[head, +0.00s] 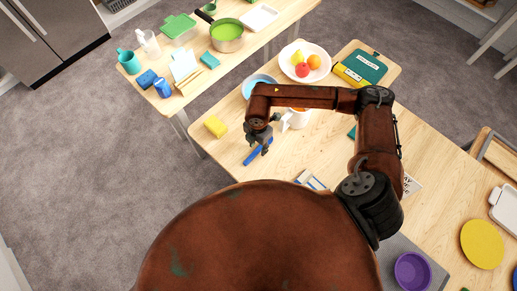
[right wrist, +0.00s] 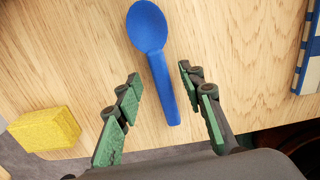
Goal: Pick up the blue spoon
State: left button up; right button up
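The blue spoon (right wrist: 158,65) lies on the wooden table in the right wrist view, with its bowl at the top and its handle pointing down between my fingers. In the head view the blue spoon (head: 257,153) shows near the table's left edge, partly covered by my gripper. My right gripper (right wrist: 158,80) is open, with one green-padded finger on each side of the handle and a gap to both. It also shows in the head view (head: 264,142), above the spoon. I cannot tell its exact height. My left gripper is not in view.
A yellow sponge (right wrist: 45,130) lies left of the spoon near the table edge. A blue bowl (head: 258,82), a white mug (head: 297,119) and a fruit plate (head: 290,54) stand farther back. A blue-and-white item (right wrist: 310,50) lies to the right. Bare wood surrounds the spoon.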

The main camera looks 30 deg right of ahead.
jog(key=shift+f, duration=0.65)
jog(key=shift+c, duration=0.3)
grip_shut()
jog(key=shift+r, duration=0.1)
